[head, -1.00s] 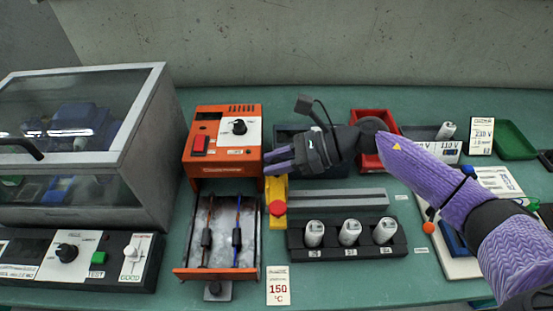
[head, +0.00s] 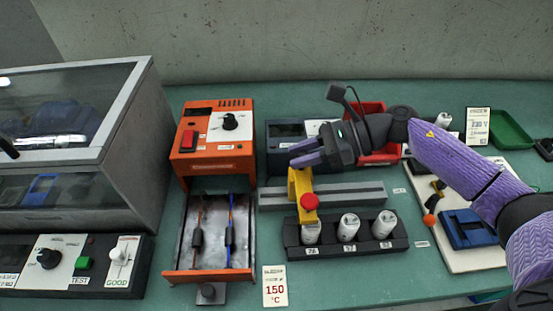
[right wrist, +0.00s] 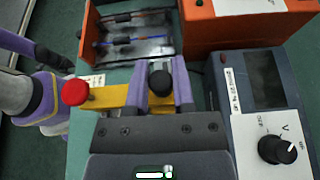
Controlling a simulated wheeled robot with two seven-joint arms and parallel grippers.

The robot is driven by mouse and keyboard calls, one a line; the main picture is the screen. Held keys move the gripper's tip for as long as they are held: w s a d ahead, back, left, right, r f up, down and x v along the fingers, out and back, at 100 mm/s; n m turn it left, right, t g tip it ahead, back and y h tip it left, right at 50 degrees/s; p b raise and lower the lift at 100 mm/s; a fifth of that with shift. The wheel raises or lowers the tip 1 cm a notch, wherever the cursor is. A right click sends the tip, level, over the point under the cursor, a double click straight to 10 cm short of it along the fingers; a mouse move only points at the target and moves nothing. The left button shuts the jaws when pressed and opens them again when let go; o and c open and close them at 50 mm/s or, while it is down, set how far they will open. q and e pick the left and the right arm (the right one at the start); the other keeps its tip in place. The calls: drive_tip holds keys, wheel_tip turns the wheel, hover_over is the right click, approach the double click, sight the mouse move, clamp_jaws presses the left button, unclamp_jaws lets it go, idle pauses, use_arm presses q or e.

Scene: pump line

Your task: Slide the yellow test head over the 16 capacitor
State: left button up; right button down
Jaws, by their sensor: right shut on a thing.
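The yellow test head (head: 301,187), with a red button (head: 310,201) on its front arm, sits at the grey rail (head: 350,194). My right gripper (head: 300,153) is shut on the black knob of the test head. In the right wrist view the fingers (right wrist: 160,80) stand on either side of this knob. The black rack (head: 360,249) in front of the rail holds three white capacitors. The yellow arm and button stand in line with the left capacitor (head: 311,233), hiding part of its top. The number labels are too small to read surely. My left gripper is out of view.
The orange heater (head: 212,140) with its open wire tray (head: 168,275) stands left of the rail. A dark meter (head: 286,139) and a red bin (head: 376,155) stand behind it. The rail is bare to the right of the head.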

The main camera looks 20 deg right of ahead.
drive_tip(key=shift+s+d, duration=0.2)
drive_tip(key=shift+d, duration=0.4)
drive_tip(key=shift+c, duration=2.3)
unclamp_jaws()
drive_tip(key=v, duration=1)
